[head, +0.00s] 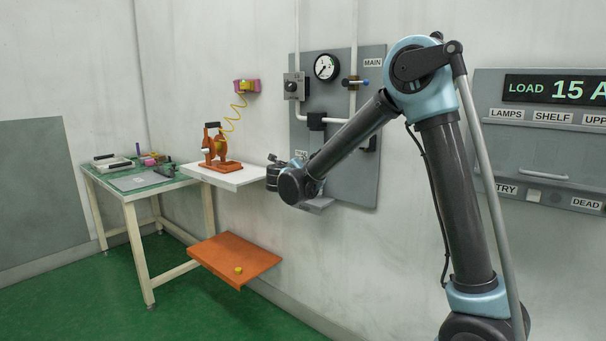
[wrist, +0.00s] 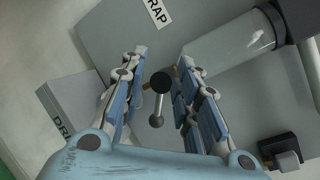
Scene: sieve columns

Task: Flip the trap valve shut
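The trap valve shows in the wrist view as a short lever (wrist: 158,103) with a black knob at its upper end and a dark ball at its lower end. It sits in front of the grey panel, below a label (wrist: 157,12) of which "RAP" is readable. My gripper (wrist: 165,65) is open, with one blue-padded finger on each side of the lever. Gaps show between the fingers and the lever, and nothing is held. In the head view, my arm's end is at the panel's lower left and hides the valve there.
Left are a white shelf (head: 225,178) with an orange device (head: 218,150), a workbench (head: 140,185) and a lower orange shelf (head: 235,258). A wide pipe (wrist: 230,50) passes close to the right finger.

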